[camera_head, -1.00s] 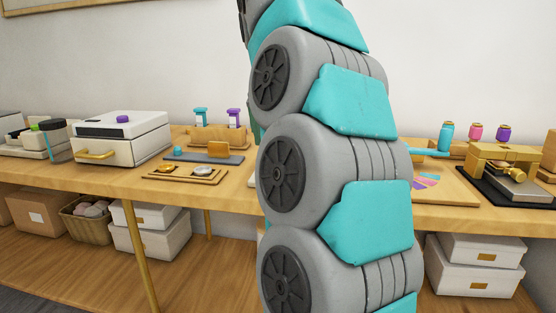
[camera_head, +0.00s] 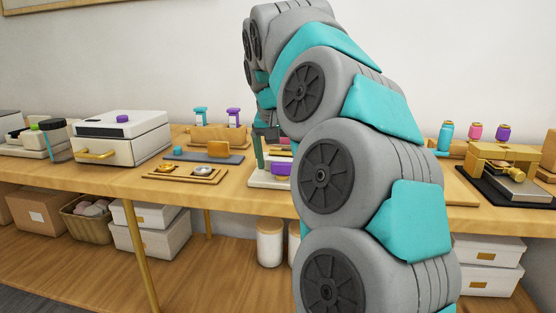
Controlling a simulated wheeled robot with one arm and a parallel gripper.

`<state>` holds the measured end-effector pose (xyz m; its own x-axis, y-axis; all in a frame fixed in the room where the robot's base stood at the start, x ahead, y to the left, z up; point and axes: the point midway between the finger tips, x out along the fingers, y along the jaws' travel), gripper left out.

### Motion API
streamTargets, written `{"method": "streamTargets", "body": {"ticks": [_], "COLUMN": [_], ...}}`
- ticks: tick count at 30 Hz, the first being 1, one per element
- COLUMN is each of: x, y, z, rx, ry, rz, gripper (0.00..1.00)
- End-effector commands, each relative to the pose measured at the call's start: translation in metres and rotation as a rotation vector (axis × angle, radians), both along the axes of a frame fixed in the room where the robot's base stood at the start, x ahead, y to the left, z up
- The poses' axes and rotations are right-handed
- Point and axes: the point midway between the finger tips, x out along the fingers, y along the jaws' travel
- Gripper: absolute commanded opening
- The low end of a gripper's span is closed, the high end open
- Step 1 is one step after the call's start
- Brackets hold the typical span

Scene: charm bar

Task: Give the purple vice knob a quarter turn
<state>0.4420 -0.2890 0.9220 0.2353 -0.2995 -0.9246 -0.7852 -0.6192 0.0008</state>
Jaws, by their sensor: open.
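A purple part (camera_head: 280,169), which looks like the vice knob, shows on a white-based device (camera_head: 268,182) at the table's middle. My arm hides the device's right side, so the knob's full shape and angle cannot be made out. A dark green upright piece (camera_head: 258,150) stands at the device's left. My gripper (camera_head: 266,132) is small and dark at the far end of my arm, above and behind the device in the picture. It is open, and I see nothing held in it. Its fingertips are hard to make out, and no contact with the knob shows.
A white box with another purple knob (camera_head: 123,118) stands at the left. A dark board (camera_head: 203,157), a wooden tray (camera_head: 184,174) and a rack (camera_head: 218,135) lie between it and the device. A brass press (camera_head: 502,160) is at the right. My arm covers the middle right.

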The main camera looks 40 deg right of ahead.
Motion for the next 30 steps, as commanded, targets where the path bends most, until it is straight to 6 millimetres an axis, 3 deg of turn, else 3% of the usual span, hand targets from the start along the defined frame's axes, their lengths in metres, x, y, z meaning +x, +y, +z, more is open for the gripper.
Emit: {"method": "streamTargets", "body": {"ticks": [2,24,30], "x": [0.0001,0.0024,0.0032], "y": [0.0,0.0016,0.0011], "z": [0.0001,0.0005,-0.0004], "rx": [0.0,0.001,0.0], "ry": [0.0,-0.004,-0.005], "rz": [0.0,0.005,-0.01], "gripper": [0.92,0.09,0.09]}}
